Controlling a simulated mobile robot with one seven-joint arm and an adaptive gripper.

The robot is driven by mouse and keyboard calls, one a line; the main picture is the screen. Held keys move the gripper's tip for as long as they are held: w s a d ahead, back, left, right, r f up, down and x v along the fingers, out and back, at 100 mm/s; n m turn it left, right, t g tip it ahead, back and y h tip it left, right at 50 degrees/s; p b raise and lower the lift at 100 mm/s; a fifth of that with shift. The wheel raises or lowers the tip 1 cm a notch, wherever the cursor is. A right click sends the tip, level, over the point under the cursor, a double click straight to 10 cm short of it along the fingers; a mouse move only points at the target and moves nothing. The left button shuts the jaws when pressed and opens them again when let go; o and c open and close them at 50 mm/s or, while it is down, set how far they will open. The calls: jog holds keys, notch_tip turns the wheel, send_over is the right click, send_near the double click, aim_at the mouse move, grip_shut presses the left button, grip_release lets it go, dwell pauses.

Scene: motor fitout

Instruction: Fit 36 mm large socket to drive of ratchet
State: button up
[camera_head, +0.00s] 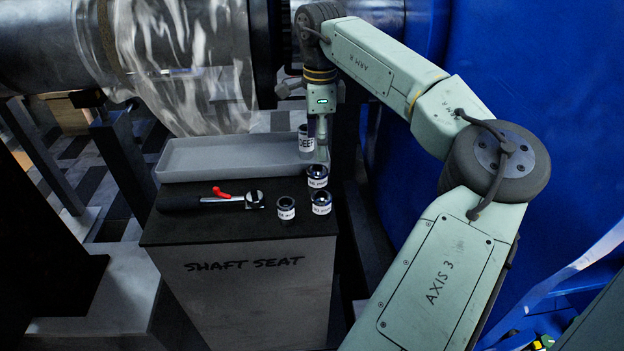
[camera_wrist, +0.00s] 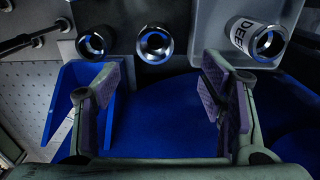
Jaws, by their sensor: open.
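The ratchet (camera_head: 235,199), with a red lever and a dark handle, lies on the dark bench top. Three short sockets with white labels stand right of it: one nearest its head (camera_head: 286,208), one at the back (camera_head: 317,177) and one at the front right (camera_head: 321,204). Their labels are too small to read, so I cannot tell which is the 36 mm. My gripper (camera_head: 322,140) is beside the tray's right end. In the wrist view my gripper (camera_wrist: 165,90) is open and empty, with two sockets (camera_wrist: 95,43) (camera_wrist: 155,43) beyond its fingers.
A taller socket marked DEEP (camera_head: 306,142) stands in the grey tray (camera_head: 215,157); the wrist view shows it at upper right (camera_wrist: 258,38). A large shaft (camera_head: 40,50) lies behind. The bench front (camera_head: 240,290) reads SHAFT SEAT. A blue wall (camera_head: 560,120) is right of my arm.

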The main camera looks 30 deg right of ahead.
aim_at(317, 170)
notch_tip(317, 170, down, 5)
jog(key=shift+r, duration=0.15)
jog(key=f, duration=0.1)
jog(key=f+p, duration=0.1)
jog(key=f, duration=0.3)
jog(key=shift+s+a+p, duration=0.2)
jog(key=shift+a+p, duration=0.1)
jog(key=shift+a, duration=0.05)
jog(key=c, duration=1.5)
